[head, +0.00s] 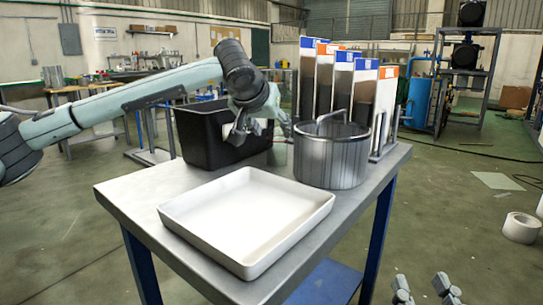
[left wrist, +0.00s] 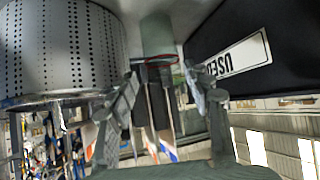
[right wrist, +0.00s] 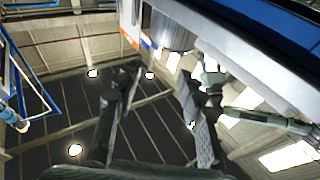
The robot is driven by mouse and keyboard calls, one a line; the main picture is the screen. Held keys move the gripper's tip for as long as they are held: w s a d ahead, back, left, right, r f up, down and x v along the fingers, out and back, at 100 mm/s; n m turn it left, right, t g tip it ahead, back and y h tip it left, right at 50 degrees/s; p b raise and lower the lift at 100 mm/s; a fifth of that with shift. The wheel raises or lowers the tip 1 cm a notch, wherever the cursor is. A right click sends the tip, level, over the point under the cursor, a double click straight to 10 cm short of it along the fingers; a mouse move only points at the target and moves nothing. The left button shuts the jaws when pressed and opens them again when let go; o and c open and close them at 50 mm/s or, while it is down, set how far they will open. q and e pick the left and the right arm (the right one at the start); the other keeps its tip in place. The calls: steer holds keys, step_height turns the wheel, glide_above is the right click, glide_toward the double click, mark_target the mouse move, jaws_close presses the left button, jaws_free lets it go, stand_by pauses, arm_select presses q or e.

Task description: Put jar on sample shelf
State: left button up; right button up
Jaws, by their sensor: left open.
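In the left wrist view a pale green, see-through cylinder with a red ring (left wrist: 157,38), which looks like the jar, stands just beyond and between the spread fingers (left wrist: 163,88). I cannot tell whether they touch it. In the head view the gripper and pot hide most of that spot. My right gripper (head: 422,286) is open and empty, low at the right of the table; its fingers spread apart in the right wrist view (right wrist: 158,78). I cannot identify the sample shelf for certain.
The metal table (head: 130,190) carries an empty white tray (head: 245,215) in front, a black bin (head: 190,140) labelled USED, a perforated metal pot (head: 330,160) with a handle, and a row of tall upright folders (head: 340,80). The pot and bin stand close beside the left gripper.

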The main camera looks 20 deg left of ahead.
mark_target(275, 133)
arm_select(q)
steer(key=x, duration=0.7)
steer(key=shift+w+a, duration=0.1)
steer(key=shift+w, duration=0.4)
steer(key=shift+c, duration=0.3)
steer(key=shift+r, duration=0.1)
steer(key=c, duration=1)
